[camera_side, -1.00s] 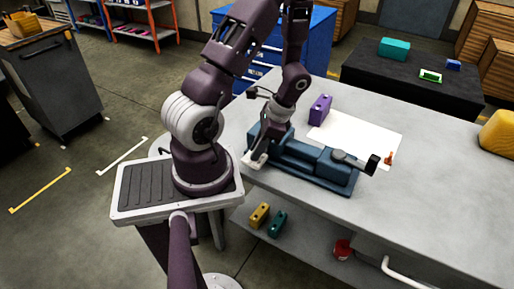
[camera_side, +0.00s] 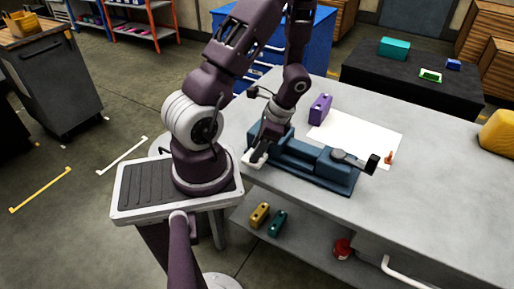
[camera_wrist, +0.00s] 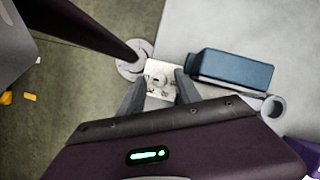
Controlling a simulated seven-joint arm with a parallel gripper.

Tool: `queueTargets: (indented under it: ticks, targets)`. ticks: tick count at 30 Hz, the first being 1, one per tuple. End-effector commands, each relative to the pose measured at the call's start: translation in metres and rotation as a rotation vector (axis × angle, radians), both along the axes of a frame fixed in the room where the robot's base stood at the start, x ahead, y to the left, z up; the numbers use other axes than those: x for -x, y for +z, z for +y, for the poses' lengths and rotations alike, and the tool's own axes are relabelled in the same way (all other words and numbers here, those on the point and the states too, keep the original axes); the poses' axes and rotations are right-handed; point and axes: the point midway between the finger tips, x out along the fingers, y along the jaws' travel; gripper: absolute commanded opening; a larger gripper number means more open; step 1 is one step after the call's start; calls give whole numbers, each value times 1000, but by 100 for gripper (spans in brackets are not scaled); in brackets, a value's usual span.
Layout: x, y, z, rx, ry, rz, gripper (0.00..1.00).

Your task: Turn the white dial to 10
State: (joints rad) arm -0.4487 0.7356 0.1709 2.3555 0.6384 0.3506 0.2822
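A white piece that looks like the dial (camera_side: 252,161) sits at the left end of the blue vise-like fixture (camera_side: 318,162) on the bench. In the wrist view, the white dial (camera_wrist: 158,80) shows as a pale plate with a small raised part, between my two fingers. My gripper (camera_side: 259,155) points down at the dial in the side view and partly covers it. In the wrist view, my gripper (camera_wrist: 161,84) has its fingers apart, one on each side of the white part. I cannot tell whether they touch it. No scale numbers are readable.
A purple block (camera_side: 320,109) stands behind the fixture, beside a white sheet (camera_side: 365,135). A black-ended handle (camera_side: 372,164) sticks out at the fixture's right end, near a small orange piece (camera_side: 389,157). The bench (camera_side: 430,200) is clear at front right.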

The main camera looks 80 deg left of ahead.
Motion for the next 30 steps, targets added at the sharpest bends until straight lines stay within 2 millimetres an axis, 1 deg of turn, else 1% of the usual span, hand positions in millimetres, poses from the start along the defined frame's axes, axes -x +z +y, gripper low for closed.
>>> queueTargets:
  ticks: [4,6,8,13,15,18,30]
  targets:
    - [0,0,0,0,1,0,41]
    - [-2,5,0,-1,1,-2,41]
    - [-7,14,-1,-3,1,-5,41]
    - [-19,47,-7,-2,2,-6,41]
    - [-23,57,-8,-4,1,-4,41]
    - [-25,65,-10,-1,0,-1,41]
    - [-25,65,-10,0,0,0,41]
